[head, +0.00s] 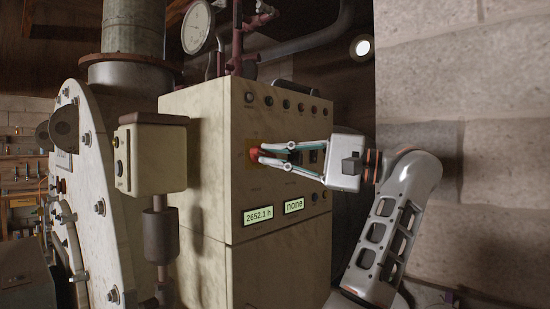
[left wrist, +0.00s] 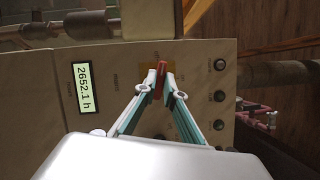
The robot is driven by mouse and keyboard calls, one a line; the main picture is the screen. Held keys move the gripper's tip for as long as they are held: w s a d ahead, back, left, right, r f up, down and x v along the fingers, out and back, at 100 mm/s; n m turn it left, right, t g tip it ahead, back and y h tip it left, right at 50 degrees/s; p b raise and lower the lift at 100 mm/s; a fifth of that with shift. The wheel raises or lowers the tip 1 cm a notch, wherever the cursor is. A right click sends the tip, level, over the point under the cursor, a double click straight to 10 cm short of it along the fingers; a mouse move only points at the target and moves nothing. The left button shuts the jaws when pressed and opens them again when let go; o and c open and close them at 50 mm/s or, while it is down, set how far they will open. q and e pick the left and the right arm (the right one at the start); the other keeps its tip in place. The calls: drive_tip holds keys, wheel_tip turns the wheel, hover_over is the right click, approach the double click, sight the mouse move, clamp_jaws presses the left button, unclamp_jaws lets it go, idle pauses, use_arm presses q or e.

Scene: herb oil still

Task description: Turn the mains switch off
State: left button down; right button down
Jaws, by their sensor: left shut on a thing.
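The mains switch is a red rotary handle (head: 253,154) on a yellow plate on the front of the cream control cabinet (head: 202,170). In the left wrist view the red handle (left wrist: 161,64) stands between the fingertips. My left gripper (head: 261,155) reaches in from the right in the head view, with its fingers closed on the red handle. It also shows in the left wrist view (left wrist: 161,80). My right gripper is in neither view.
Above the switch is a row of small knobs and lamps (head: 286,104). Below are a display reading 2652.1 h (head: 258,215) and one reading none (head: 293,206). A small box (head: 150,158) stands left of the cabinet. A stone wall (head: 490,150) rises at the right.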

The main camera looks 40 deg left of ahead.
use_arm(q)
drive_tip(key=shift+r+n+h+p, duration=0.15)
drive_tip(key=shift+n+h, duration=0.15)
drive_tip(key=shift+n, duration=0.5)
drive_tip(key=shift+n+h+p, duration=0.15)
drive_tip(key=shift+n+h, duration=0.15)
drive_tip(key=shift+n, duration=0.5)
drive_tip(key=c, duration=2.1)
unclamp_jaws()
drive_tip(key=shift+a, duration=0.1)
drive_tip(key=shift+c, duration=0.2)
